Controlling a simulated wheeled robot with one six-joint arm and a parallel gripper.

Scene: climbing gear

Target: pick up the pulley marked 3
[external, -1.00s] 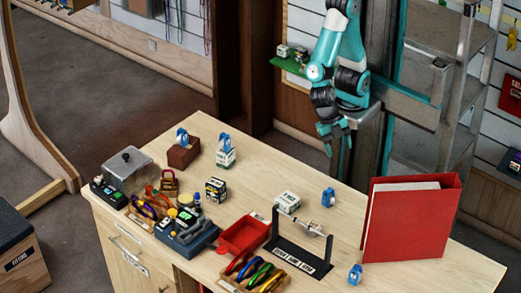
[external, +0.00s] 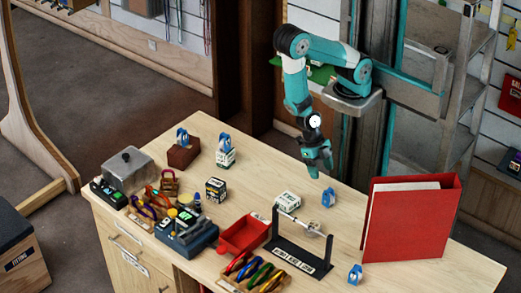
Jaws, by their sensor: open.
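Several small blue pulleys are in view, and their numbers are too small to read, so I cannot tell which is marked 3. One pulley (external: 328,197) stands on the bare table left of the red binder. Another pulley (external: 355,274) stands near the table's front edge. A third pulley (external: 182,138) sits on a brown block, and a further pulley (external: 225,142) sits on a white and green box. My gripper (external: 319,172) is open and empty. It points down above the table's back edge, just above and behind the pulley left of the binder, apart from it.
A red binder (external: 410,222) stands upright at the right. A black stand (external: 297,255) with a rod, a white box (external: 288,201) and a red tray (external: 244,236) are near the middle. Several tools and a grey case (external: 128,170) crowd the left.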

